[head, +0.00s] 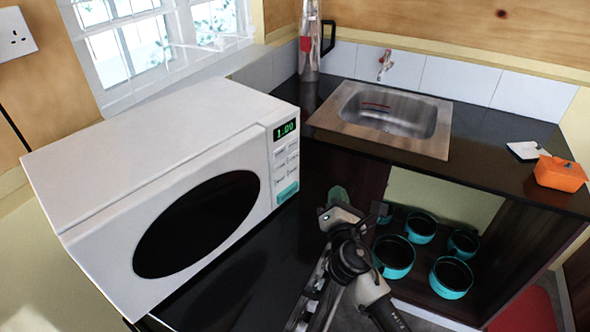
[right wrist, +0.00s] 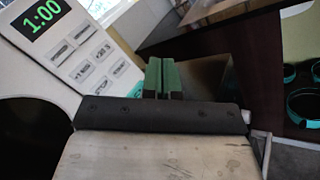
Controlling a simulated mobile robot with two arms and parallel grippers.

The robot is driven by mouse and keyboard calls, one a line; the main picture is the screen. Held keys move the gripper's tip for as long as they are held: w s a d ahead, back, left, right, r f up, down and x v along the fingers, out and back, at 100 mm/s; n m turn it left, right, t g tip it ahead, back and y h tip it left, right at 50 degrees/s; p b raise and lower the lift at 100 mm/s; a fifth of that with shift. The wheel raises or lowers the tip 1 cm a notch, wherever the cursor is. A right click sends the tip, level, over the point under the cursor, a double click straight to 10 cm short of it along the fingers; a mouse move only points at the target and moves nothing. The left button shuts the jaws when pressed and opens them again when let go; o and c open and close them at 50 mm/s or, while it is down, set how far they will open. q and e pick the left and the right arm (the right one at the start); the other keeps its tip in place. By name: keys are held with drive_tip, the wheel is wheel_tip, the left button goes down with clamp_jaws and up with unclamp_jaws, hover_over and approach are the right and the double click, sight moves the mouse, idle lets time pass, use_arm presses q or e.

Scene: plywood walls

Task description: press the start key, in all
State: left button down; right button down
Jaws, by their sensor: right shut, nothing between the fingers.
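The white microwave (head: 160,180) stands on the dark counter at the left of the head view, door shut, its green display (head: 285,129) reading 1:00. The teal start key (head: 287,193) is the lowest and largest on its panel. My right gripper (head: 338,196), with green fingertips, is to the right of that key, apart from it in the picture. In the right wrist view the green fingers (right wrist: 162,78) are together and empty, right of the panel keys (right wrist: 90,60). They cover little of the panel. My left gripper is not in view.
Several teal-rimmed pots (head: 452,278) stand on the open shelf below.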

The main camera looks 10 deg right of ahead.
sight(292, 169)
drive_tip(key=shift+w+a+r+n, duration=0.2)
drive_tip(key=shift+w+r+n, duration=0.1)
drive_tip(key=shift+n, duration=0.2)
drive_tip(key=shift+s, duration=0.1)
drive_tip(key=w+a+b, duration=0.3)
drive_tip(key=w+a, duration=0.2)
drive_tip(key=w, duration=0.1)
drive_tip(key=shift+w+a, duration=0.35)
drive_tip(key=shift+a, duration=0.05)
idle(1.8)
drive_tip(key=shift+w+a, duration=0.3)
